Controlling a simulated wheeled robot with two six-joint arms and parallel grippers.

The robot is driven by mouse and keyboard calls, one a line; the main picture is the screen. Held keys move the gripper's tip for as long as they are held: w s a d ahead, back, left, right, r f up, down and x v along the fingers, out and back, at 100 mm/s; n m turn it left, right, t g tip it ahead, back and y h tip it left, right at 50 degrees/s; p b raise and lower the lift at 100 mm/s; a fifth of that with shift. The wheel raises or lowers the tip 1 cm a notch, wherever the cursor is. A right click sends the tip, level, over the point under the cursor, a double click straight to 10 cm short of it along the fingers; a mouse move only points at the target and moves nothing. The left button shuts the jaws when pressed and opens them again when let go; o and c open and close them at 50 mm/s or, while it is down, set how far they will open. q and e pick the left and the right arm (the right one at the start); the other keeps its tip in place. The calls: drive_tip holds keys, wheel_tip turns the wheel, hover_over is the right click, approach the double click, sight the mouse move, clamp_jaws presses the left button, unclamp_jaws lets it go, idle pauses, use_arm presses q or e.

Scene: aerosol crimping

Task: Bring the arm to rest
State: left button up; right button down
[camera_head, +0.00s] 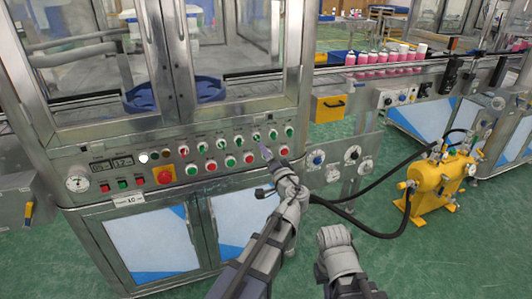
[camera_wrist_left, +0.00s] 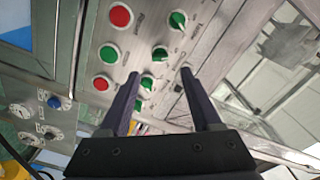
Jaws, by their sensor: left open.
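My left gripper (camera_head: 265,152) is in front of the button panel (camera_head: 110,150), near its right end. It also shows in the left wrist view (camera_wrist_left: 160,76), with its two dark fingers apart and nothing between them. Behind the fingers are red buttons (camera_wrist_left: 121,16) and green knobs (camera_wrist_left: 109,54) on the panel. I cannot tell whether a fingertip touches the panel. Part of my right arm (camera_head: 338,255) shows at the bottom of the head view, but its gripper does not show.
A glass-walled machine (camera_head: 110,45) stands behind the panel. A yellow tank (camera_head: 432,185) with black hoses stands on the green floor (camera_head: 450,255) at right. A conveyor (camera_head: 375,68) carries pink bottles at the back.

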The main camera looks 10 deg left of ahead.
use_arm(q)
drive_tip(key=s+d+g+h+p, duration=0.3)
drive_tip(key=s+p, duration=0.4)
drive_tip(key=s, duration=0.3)
drive_tip(key=s+d+g+h+p, duration=0.3)
drive_tip(key=s+d+g+p, duration=0.2)
drive_tip(key=s, duration=0.5)
drive_tip(key=s+d+n+g+h+p, duration=0.1)
drive_tip(key=s+d+g+h+p, duration=0.1)
drive_tip(key=s+d+g+p, duration=0.2)
drive_tip(key=s+r+g+p, duration=0.1)
drive_tip(key=s+g+p, duration=0.2)
drive_tip(key=s+p, duration=0.2)
drive_tip(key=shift+s+d+h+p, duration=0.25)
drive_tip(key=shift+s+h+p, duration=0.15)
drive_tip(key=shift+p, duration=0.5)
